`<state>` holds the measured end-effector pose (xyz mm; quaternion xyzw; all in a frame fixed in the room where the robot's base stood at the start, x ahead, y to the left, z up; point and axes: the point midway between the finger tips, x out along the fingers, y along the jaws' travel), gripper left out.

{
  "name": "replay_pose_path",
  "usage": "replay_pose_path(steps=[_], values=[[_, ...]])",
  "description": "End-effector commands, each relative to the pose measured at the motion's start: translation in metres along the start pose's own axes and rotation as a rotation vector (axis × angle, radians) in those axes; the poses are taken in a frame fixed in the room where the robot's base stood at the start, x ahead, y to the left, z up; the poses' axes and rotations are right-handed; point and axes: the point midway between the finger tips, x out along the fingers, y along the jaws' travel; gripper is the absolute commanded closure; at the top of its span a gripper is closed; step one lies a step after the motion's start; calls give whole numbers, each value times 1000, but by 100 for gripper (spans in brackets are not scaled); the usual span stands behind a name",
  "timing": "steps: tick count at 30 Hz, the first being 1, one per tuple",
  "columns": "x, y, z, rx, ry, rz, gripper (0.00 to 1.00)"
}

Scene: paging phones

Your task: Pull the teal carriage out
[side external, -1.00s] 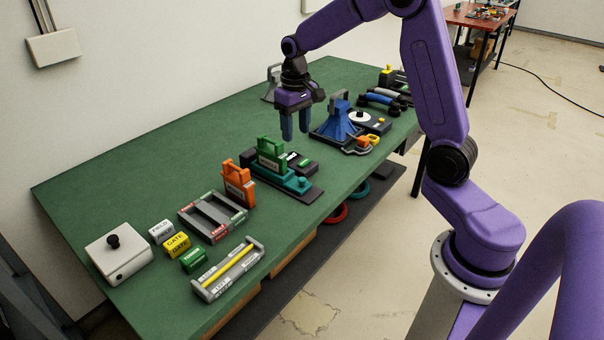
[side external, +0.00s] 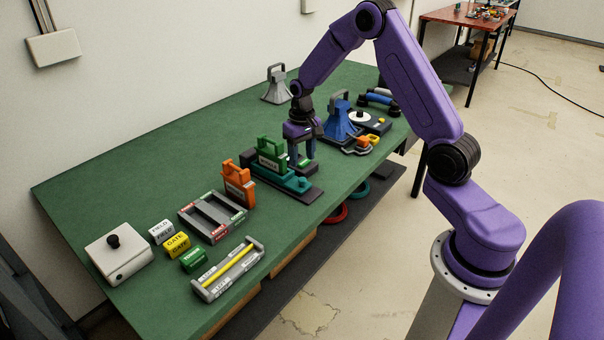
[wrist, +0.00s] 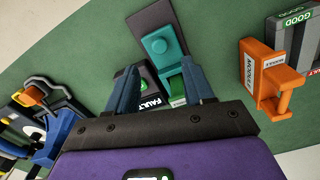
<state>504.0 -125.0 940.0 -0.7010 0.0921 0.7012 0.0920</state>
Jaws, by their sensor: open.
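The teal carriage (side external: 290,183) sits on a dark base plate (side external: 311,194) near the middle front of the green table. It has a round knob, clear in the wrist view on the teal carriage (wrist: 167,46). A green handled block (side external: 271,156) stands on it. My gripper (side external: 302,160) is open, pointing down just behind and right of the green block. In the wrist view my open gripper (wrist: 158,78) has its fingers on either side of the carriage's near end. A black block marked FAULT (wrist: 150,98) lies between and below the fingers, partly hidden.
An orange handled module (side external: 238,184) stands left of the carriage, beside a grey two-slot frame (side external: 212,216). A blue funnel-shaped piece (side external: 342,120) stands to the right. Labelled blocks and a white button box (side external: 118,252) are at the left. The table's back left is clear.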

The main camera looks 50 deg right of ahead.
Motion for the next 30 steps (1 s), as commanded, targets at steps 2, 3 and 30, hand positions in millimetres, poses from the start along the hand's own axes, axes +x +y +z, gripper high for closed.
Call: replay_pose_path(steps=[2,3,30], values=[[17,0,2,0,-5,1,48],[24,0,1,0,-4,1,48],[69,0,0,0,1,0,100]])
